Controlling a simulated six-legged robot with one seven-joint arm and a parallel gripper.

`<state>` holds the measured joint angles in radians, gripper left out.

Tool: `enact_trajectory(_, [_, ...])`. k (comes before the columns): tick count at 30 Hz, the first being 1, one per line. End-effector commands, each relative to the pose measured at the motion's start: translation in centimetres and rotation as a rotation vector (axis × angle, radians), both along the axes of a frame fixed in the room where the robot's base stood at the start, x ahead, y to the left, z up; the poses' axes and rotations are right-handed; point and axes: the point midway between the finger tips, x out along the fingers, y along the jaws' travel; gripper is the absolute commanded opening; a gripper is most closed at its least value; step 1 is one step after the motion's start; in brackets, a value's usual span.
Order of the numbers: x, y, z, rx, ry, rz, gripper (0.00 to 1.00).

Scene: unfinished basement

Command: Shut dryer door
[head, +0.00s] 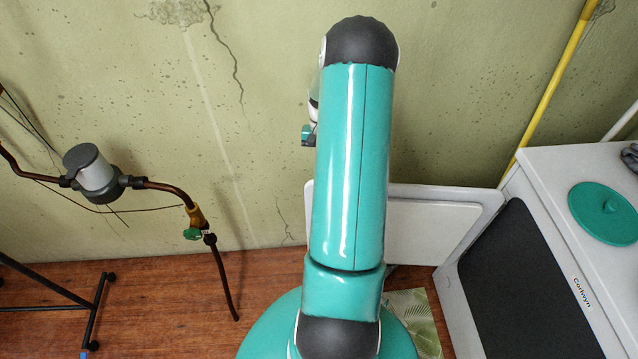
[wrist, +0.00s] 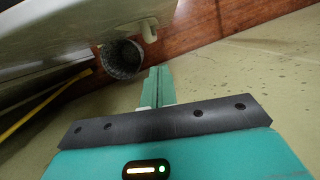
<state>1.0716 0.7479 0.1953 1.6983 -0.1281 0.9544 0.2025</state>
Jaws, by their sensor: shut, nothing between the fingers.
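The dryer (head: 540,215) is a white appliance at the right of the head view, with a dark panel on its side facing left. Its white door (head: 430,235) stands open, sticking out leftward from the far end of the dryer along the wall. My gripper (head: 308,135) shows partly behind the arm, above the door's left edge in the picture. In the wrist view the gripper's teal fingers (wrist: 157,75) are together and empty. I cannot tell whether they touch the door.
A green round lid (head: 604,208) lies on the dryer top. A yellow pipe (head: 548,85) runs up the wall behind. A copper pipe with a meter (head: 95,175) is at left, above a black wheeled stand (head: 97,310). A grey round duct (wrist: 122,60) shows in the wrist view.

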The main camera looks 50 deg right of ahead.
Motion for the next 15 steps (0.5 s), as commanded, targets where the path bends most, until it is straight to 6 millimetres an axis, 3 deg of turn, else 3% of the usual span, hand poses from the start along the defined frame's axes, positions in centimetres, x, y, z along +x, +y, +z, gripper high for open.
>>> enact_trajectory(5, [-0.3, 0.4, -2.2, 0.004, 0.001, 0.001, 0.00])
enact_trajectory(15, [-1.0, 1.7, -8.7, 0.004, 0.002, 0.002, 0.00])
